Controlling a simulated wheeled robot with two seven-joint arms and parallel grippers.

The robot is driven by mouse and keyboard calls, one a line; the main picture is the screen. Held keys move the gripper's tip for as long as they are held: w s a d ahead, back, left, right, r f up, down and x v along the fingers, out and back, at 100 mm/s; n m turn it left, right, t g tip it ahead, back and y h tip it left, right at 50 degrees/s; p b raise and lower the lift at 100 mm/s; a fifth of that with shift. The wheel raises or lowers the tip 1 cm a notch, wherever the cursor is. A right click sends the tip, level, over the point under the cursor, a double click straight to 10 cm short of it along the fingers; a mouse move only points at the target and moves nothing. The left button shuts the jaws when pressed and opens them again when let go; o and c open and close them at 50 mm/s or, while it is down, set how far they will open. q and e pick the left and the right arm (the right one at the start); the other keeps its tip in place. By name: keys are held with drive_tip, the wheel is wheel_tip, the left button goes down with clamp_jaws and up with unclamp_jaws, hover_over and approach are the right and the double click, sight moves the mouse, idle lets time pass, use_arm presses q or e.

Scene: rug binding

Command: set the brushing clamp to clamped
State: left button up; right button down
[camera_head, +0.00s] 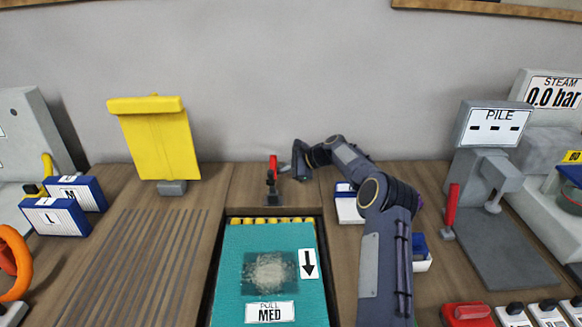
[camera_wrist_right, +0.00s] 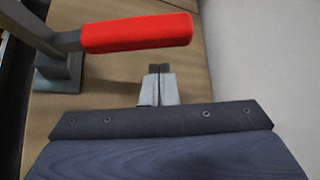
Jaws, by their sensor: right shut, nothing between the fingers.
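The clamp with a red handle (camera_head: 273,163) stands at the back middle of the bench, just behind the teal rug piece. In the head view the handle points up from a dark base (camera_head: 271,190). My right gripper (camera_head: 284,168) is close to the handle's right side. In the right wrist view the red handle (camera_wrist_right: 137,32) lies across the upper left, joined to a grey arm and base (camera_wrist_right: 60,72). There the right fingertips (camera_wrist_right: 160,70) are together and empty, beside the handle with a small gap showing. My left gripper is not in view.
The teal rug piece (camera_head: 230,270) lies in a tray in front of the clamp. A yellow panel (camera_head: 158,140) stands left, and a grey PILE gauge (camera_head: 490,125) with a red lever (camera_head: 451,205) stands right. A grey wall is close behind the clamp.

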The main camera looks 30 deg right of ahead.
drive_tip(key=shift+s+a+r, duration=0.2)
drive_tip(key=shift+s+r, duration=0.15)
drive_tip(key=shift+r, duration=0.35)
drive_tip(key=shift+s+a+r, duration=0.2)
drive_tip(key=shift+s+r, duration=0.15)
drive_tip(key=shift+r, duration=0.3)
